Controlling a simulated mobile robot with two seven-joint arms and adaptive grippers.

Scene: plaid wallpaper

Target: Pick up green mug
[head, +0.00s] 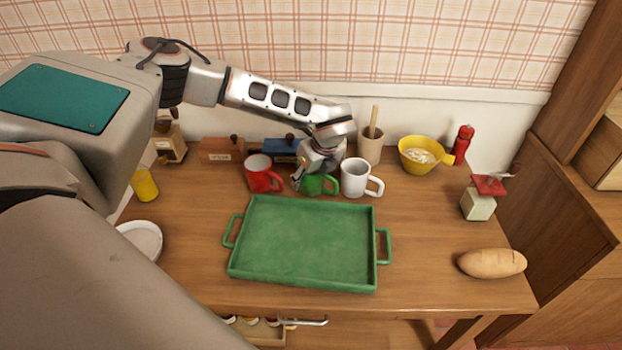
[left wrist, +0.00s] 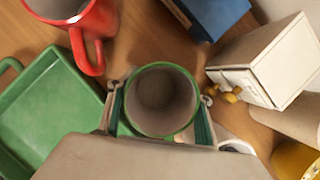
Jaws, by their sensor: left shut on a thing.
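The green mug (head: 315,185) stands behind the green tray, between the red mug and the white mug. It is partly hidden by my left gripper in the head view. In the left wrist view the green mug (left wrist: 161,100) is seen from above, upright and empty, with a pale inside. My left gripper (head: 317,174) reaches down onto it from behind, and its fingers (left wrist: 160,105) are shut on the mug from both sides. My right gripper is in neither view.
A red mug (head: 262,174) is close on the left, a white mug (head: 355,178) close on the right. The green tray (head: 300,243) lies empty in front. A wooden box (head: 221,149), blue box (head: 283,150) and utensil pot (head: 370,147) stand behind. Bread (head: 491,263) lies at right.

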